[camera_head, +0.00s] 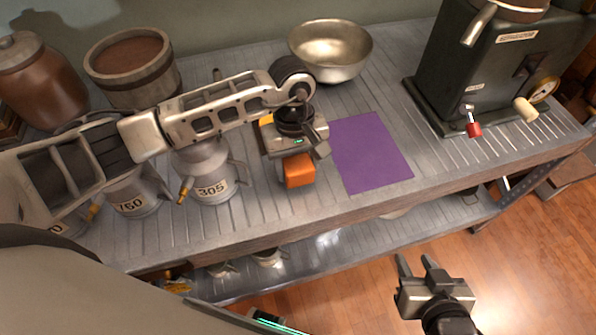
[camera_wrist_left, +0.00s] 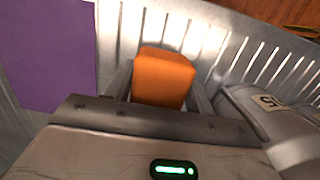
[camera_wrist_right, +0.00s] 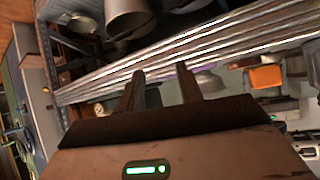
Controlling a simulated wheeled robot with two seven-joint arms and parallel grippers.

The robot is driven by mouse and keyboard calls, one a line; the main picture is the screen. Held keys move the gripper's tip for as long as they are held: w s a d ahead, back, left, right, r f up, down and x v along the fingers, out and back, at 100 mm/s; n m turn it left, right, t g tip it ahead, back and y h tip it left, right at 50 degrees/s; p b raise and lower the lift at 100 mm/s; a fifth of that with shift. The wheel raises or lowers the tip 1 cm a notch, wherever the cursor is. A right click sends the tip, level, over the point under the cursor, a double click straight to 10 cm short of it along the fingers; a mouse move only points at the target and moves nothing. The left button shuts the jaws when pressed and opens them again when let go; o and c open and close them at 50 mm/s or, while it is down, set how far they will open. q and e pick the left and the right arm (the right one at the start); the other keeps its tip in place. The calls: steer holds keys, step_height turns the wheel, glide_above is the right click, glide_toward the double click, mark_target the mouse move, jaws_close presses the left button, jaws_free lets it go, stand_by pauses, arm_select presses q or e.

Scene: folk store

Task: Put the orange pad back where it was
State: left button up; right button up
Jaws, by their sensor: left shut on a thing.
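My left gripper (camera_head: 297,154) is shut on the orange pad (camera_head: 299,172), a small rounded block, over the front half of the grey slatted counter. In the left wrist view the orange pad (camera_wrist_left: 164,78) sits between the two fingers. I cannot tell whether its underside touches the counter. A flat purple mat (camera_head: 370,152) lies just right of the gripper. A small yellow-orange patch (camera_head: 266,119) shows behind the gripper, mostly hidden; I cannot tell what it is. My right gripper (camera_head: 416,266) is open and empty, in front of the counter above the wooden floor.
Grey jugs, one marked 305 (camera_head: 209,172), stand left of the held pad, under my left arm. A metal bowl (camera_head: 331,50) stands behind. A dark machine (camera_head: 497,62) stands at the right. A wooden tub (camera_head: 134,66) and brown jar (camera_head: 38,80) stand back left.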

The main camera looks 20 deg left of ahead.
arm_select(q)
step_height(320, 180, down, 2)
steer(key=shift+d+f+b, duration=0.1)
steer(key=shift+b, duration=0.2)
steer(key=shift+f, duration=0.45)
steer(key=o, duration=1.3)
arm_select(e)
steer(key=shift+a+f, duration=0.1)
steer(key=shift+a, duration=0.1)
